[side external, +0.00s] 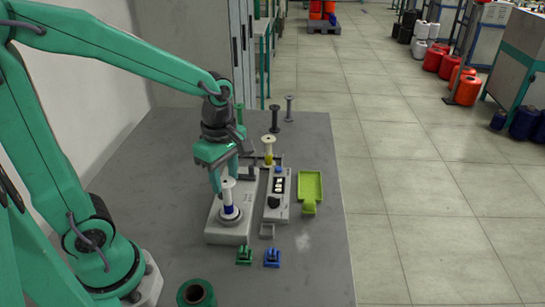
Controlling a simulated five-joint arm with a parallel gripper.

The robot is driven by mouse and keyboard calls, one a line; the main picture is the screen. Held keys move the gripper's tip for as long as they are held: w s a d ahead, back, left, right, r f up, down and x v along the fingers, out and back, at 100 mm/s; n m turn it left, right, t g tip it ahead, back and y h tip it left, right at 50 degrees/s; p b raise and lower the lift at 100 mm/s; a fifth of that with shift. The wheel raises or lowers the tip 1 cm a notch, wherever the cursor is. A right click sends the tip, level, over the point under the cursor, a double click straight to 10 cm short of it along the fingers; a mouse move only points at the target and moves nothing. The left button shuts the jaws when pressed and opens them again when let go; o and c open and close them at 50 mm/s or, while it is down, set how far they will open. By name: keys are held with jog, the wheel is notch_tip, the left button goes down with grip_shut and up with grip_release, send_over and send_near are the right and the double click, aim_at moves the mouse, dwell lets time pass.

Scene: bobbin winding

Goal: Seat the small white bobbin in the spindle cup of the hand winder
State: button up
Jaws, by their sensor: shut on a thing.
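The small white bobbin (228,192) is upright, with a blue band near its lower end. It is at the round spindle cup (231,219) on top of the pale grey hand winder (226,236). My gripper (221,184) reaches down from above and is shut on the bobbin near its upper part. I cannot tell from this view whether the bobbin's lower end is fully down in the cup or slightly above it. The gripper partly hides the bobbin's left side.
A yellow-wound bobbin (268,151) and several others stand behind. Green (244,256) and blue (272,258) clips and a green spool (197,293) are in front.

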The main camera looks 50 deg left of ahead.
jog(key=shift+f, duration=0.5)
dwell(0.3)
jog(key=o, duration=0.9)
jog(key=shift+c, duration=0.2)
jog(key=shift+r, duration=0.1)
jog(key=shift+r, duration=3.45)
